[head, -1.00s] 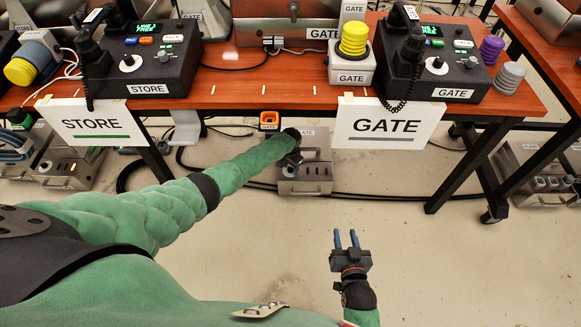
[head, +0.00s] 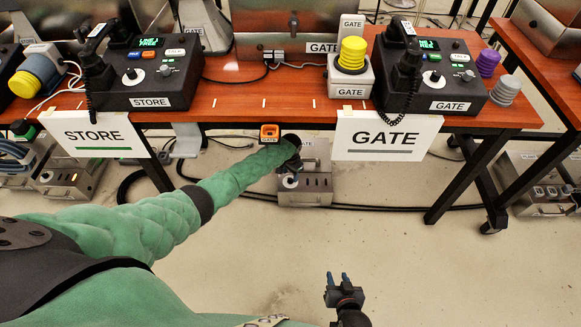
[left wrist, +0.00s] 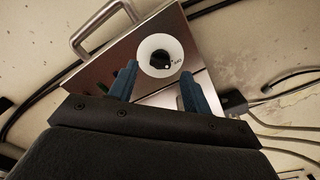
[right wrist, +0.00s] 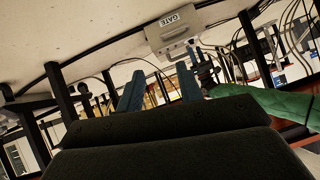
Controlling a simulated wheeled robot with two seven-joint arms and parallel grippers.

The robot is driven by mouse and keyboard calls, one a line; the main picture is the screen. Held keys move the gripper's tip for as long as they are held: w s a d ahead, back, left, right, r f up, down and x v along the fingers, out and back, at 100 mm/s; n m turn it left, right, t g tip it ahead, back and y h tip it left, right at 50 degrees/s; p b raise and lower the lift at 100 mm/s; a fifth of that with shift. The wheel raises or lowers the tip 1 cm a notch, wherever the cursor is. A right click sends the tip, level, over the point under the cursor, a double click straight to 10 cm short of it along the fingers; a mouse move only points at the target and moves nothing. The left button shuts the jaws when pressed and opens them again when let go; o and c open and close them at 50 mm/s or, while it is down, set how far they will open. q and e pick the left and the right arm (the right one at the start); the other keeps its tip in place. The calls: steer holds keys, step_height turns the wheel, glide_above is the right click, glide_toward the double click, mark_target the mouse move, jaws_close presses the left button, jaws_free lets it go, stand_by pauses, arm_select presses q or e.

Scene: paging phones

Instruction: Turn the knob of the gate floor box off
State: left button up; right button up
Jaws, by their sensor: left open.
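The gate floor box (head: 312,199) is a silvery metal case on the floor beneath the table, partly covered by my left arm. Its knob (left wrist: 160,60) is black on a round white dial, with small lettering to the right that I cannot read surely. The dial also shows in the head view (head: 290,182). My left gripper (left wrist: 159,68) is open, its blue fingers on either side of the knob in the picture; I cannot tell whether they touch it. My right gripper (head: 337,276) is open and empty, low over the floor. The box also shows in the right wrist view (right wrist: 174,34).
The wooden table (head: 255,98) stands above the box, with the GATE sign (head: 387,135) and STORE sign (head: 95,134) on its front edge. An orange-framed tag (head: 269,134) hangs near my left arm. Black cables (head: 375,207) run along the floor. The front floor is clear.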

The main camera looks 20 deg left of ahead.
mark_target(291, 179)
arm_select(q)
step_height(291, 179, up, 4)
steer(key=shift+r+p, duration=0.15)
steer(key=shift+p, duration=0.3)
arm_select(e)
steer(key=s+f+g, duration=0.3)
steer(key=s+f, duration=0.3)
steer(key=shift+d+f+h, duration=0.2)
steer(key=shift+d+h, duration=0.1)
steer(key=shift+d, duration=0.15)
arm_select(q)
steer(key=shift+w, duration=0.1)
